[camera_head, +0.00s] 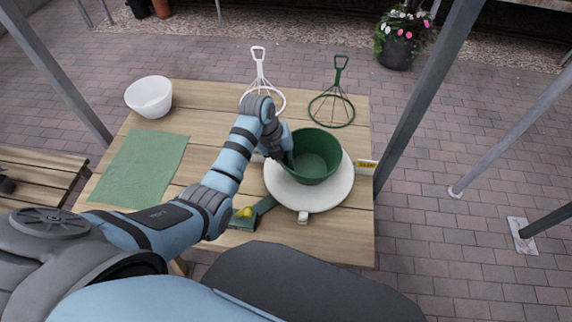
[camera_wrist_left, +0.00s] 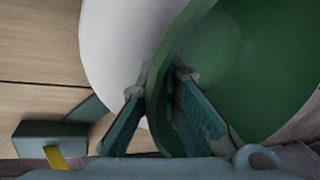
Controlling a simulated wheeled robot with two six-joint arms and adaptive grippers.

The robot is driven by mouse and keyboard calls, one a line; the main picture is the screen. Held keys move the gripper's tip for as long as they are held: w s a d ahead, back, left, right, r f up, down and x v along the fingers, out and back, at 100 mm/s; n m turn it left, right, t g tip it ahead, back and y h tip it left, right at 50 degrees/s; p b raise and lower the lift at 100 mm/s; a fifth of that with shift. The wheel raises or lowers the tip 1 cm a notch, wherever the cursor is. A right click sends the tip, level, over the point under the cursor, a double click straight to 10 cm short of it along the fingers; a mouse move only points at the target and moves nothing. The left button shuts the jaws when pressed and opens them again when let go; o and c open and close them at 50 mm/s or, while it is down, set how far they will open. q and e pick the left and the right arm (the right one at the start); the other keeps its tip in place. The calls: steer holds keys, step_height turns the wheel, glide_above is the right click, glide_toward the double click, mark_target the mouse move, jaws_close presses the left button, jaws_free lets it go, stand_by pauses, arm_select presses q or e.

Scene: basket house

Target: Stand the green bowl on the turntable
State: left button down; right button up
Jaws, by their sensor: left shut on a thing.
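The green bowl (camera_head: 316,158) is upright over the white round turntable (camera_head: 336,196) on the wooden table. It looks level; whether it touches the turntable's top I cannot tell. My left gripper (camera_head: 287,160) is at the bowl's left side, shut on its wall. In the left wrist view the two fingers (camera_wrist_left: 160,95) pinch the green bowl's wall (camera_wrist_left: 178,60), one on each side, with the white turntable (camera_wrist_left: 115,50) behind. My right gripper is not in view.
A white bowl (camera_head: 149,97) and a green cloth (camera_head: 140,168) lie on the left. A white wire stand (camera_head: 259,72) and a green one (camera_head: 333,108) are at the back. A green tool with a yellow part (camera_head: 245,214) lies in front of the turntable's left side.

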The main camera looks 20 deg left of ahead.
arm_select(q)
steer(key=c, duration=2)
jaws_free()
steer(key=shift+o, duration=1.1)
steer(key=shift+w, duration=0.1)
steer(key=p+v, duration=0.1)
steer(key=v, duration=1.1)
steer(key=shift+p, duration=0.4)
steer(key=shift+w+r, duration=0.1)
